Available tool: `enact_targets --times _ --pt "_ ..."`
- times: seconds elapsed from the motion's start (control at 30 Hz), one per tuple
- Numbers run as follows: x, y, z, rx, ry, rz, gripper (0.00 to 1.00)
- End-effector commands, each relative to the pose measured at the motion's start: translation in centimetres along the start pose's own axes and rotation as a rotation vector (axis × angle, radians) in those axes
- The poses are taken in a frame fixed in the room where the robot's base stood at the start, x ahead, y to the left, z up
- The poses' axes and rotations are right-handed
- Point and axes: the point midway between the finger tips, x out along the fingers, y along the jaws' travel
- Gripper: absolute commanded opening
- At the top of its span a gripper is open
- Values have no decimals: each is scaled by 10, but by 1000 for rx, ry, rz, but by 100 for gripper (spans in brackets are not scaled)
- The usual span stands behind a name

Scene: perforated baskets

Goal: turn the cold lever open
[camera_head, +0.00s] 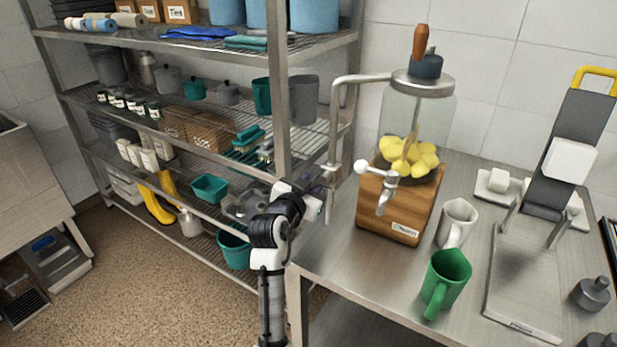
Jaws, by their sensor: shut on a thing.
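I cannot make out any lever marked cold. A churn with a wooden base (391,228), a glass jar with yellow lumps and a metal lid (422,84) stands on the steel table. A metal lever with a white knob (362,167) and a spout (384,198) are on its front. A bent metal rod (338,125) runs from the lid to the left and down. My gripper (328,192) is at the rod's lower end, left of the churn, and appears shut on it. The fingertips are small and partly hidden by my wrist.
A white mug (457,222) and a green mug (447,278) stand right of the churn. A slicer-like device (525,275) is further right. A wire shelf rack (284,110) with baskets and containers stands close behind and left of my arm.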

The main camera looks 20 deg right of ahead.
Motion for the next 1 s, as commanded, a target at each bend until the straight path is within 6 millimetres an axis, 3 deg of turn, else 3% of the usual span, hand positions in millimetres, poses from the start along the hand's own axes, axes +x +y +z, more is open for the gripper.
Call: enact_targets --times 0.3,0.83,0.87,1.0 --pt "-1 3 -2 -120 -1 13 0" --pt "-1 4 -2 -143 -2 16 0" --pt "-1 4 -2 -143 -2 16 28" --pt "-1 5 0 -142 -6 18 46"
